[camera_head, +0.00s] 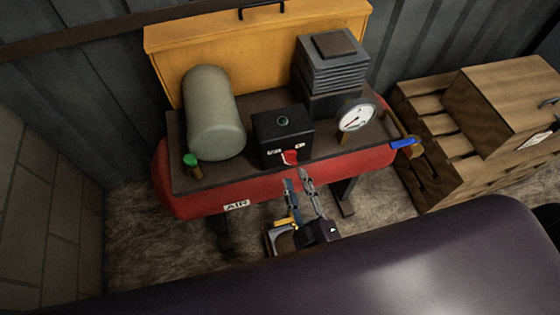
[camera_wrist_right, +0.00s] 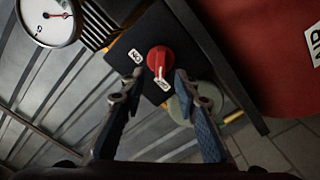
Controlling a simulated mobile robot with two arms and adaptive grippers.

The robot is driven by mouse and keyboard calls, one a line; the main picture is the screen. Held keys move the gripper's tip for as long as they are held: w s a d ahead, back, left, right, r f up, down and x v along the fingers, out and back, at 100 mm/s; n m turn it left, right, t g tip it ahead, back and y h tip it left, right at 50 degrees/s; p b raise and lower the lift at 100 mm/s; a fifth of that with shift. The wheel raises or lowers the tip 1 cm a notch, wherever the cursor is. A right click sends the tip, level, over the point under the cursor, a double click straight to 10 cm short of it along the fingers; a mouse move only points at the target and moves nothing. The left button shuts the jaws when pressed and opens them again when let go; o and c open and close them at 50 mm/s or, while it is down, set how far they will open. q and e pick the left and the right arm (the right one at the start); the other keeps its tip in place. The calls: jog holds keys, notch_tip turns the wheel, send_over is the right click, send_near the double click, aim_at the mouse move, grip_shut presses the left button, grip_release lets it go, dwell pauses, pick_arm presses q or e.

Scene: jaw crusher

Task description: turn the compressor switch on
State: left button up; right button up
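The compressor switch is a red rotary knob (camera_head: 290,157) on the front of a black box (camera_head: 270,150) on the compressor. It also shows in the right wrist view (camera_wrist_right: 160,58), with an upside-down ON label (camera_wrist_right: 135,56) on one side and another white label (camera_wrist_right: 163,84) below it, hard to read. My right gripper (camera_head: 297,178) is in front of and below the knob in the head view. In the right wrist view its fingers (camera_wrist_right: 158,82) are spread apart with nothing between them held, pointing at the knob. My left gripper is not in view.
The red air tank (camera_head: 215,200) carries a grey cylinder (camera_head: 212,115), a pressure gauge (camera_head: 356,118), a ribbed motor block (camera_head: 333,65) and a blue-handled valve (camera_head: 402,143). A yellow cabinet (camera_head: 255,45) stands behind. Wooden pallets (camera_head: 440,165) with a crate (camera_head: 505,100) are at the right.

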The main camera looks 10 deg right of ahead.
aim_at(290, 164)
jog(key=w, duration=0.6)
jog(key=shift+a, duration=0.1)
jog(key=shift+c, duration=0.4)
grip_shut()
